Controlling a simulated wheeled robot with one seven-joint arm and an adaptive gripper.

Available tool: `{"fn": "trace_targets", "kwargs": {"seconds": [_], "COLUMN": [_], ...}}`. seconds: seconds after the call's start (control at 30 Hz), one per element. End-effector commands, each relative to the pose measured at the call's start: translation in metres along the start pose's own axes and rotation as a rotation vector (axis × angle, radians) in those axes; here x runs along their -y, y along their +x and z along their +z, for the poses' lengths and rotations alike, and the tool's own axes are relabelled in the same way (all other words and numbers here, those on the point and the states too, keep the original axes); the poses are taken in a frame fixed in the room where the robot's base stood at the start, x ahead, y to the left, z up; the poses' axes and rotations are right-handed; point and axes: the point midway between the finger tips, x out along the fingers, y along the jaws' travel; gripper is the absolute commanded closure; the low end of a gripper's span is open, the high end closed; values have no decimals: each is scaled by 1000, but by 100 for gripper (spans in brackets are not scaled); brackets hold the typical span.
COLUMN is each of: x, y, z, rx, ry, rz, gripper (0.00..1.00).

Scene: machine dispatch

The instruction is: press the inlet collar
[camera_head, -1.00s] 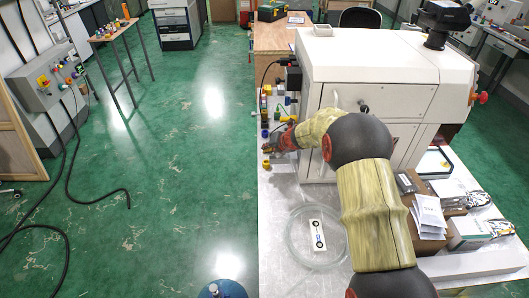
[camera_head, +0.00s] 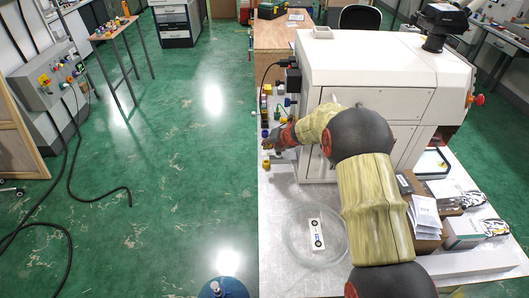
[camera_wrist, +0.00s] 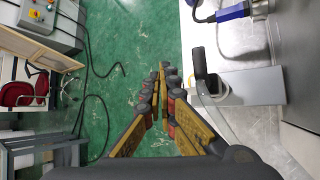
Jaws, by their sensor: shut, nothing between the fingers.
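My gripper (camera_head: 267,144) is at the left side of the white machine (camera_head: 365,57), over the table's left edge. In the wrist view my gripper (camera_wrist: 164,72) has its fingers together, shut and empty, with green floor behind the tips. Just right of the tips, apart from them in the picture, a black cylinder (camera_wrist: 198,64) stands out by a grey block (camera_wrist: 252,87). A blue connector with a cable (camera_wrist: 234,11) is above it. I cannot tell which part is the inlet collar; my arm hides some of the machine's side in the head view.
A round glass dish (camera_head: 291,245) with a white part (camera_head: 316,234) in it sits on the table front. Small coloured pieces (camera_head: 265,105) line the table's left edge. Boxes and packets (camera_head: 425,214) stand at right. Green floor is open at left.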

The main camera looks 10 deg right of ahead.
Motion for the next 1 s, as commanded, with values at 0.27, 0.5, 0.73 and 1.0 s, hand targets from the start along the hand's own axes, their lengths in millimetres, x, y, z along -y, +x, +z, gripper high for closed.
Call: {"fn": "trace_targets", "kwargs": {"seconds": [0.27,0.5,0.73,1.0], "x": [-14,-24,-25,-25], "y": [-19,-33,-34,-34], "z": [14,25,25,25], "rx": [1,1,1,1], "ry": [0,0,0,0], "rz": [0,0,0,0], "gripper": [100,100,100,100]}}
